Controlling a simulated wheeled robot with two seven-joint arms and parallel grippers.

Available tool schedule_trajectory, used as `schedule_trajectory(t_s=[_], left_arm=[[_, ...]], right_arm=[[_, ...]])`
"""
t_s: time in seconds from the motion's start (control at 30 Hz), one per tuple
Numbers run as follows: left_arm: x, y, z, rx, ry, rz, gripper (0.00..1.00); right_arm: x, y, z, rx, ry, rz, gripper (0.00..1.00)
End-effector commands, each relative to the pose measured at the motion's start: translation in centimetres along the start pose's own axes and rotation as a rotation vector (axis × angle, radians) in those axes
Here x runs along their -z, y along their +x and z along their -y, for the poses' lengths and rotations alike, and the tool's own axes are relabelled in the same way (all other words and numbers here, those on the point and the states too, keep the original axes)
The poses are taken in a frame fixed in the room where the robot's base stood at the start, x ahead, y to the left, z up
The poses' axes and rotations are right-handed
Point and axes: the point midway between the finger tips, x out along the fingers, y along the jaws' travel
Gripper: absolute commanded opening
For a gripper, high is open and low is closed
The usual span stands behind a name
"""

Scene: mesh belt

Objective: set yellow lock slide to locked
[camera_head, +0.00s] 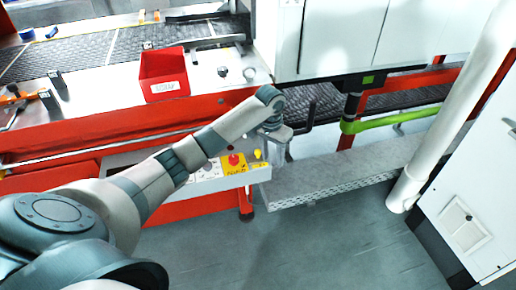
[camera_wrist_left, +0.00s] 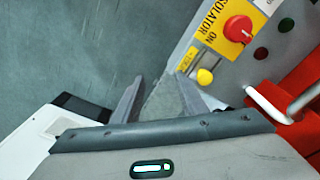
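The yellow lock slide (camera_head: 257,154) is a small yellow knob at the right end of the grey control panel (camera_head: 205,176). It also shows in the left wrist view (camera_wrist_left: 205,77), beside a small yellow label and below the red isolator switch (camera_wrist_left: 238,28) on its yellow plate. My left gripper (camera_head: 277,160) is just right of the slide in the head view. In the left wrist view its two fingers (camera_wrist_left: 160,100) are apart with nothing held between them, and the slide lies just beyond the right finger, apart from it. Whether the slide is locked cannot be told.
A red bin (camera_head: 164,75) stands on the work surface behind the panel. A grey perforated ledge (camera_head: 335,178) lies to the right of my gripper. Green and red round buttons (camera_wrist_left: 286,25) sit near the isolator. The grey floor (camera_head: 310,245) in front is clear.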

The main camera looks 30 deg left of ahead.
Motion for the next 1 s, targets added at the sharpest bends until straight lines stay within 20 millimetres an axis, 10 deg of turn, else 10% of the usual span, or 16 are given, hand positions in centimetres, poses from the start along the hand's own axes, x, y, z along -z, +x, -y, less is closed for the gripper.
schedule_trajectory(t_s=[0.5,1.0], left_arm=[[3.2,-14.1,7.0,0.03,-0.133,0.07,0.39],[3.2,-15.0,7.4,0.03,-0.144,0.077,0.39]], right_arm=[[0.3,0.1,0.4,0.004,0.002,-0.009,0.31],[0.3,0.0,-0.2,-0.001,-0.004,-0.01,0.31]])
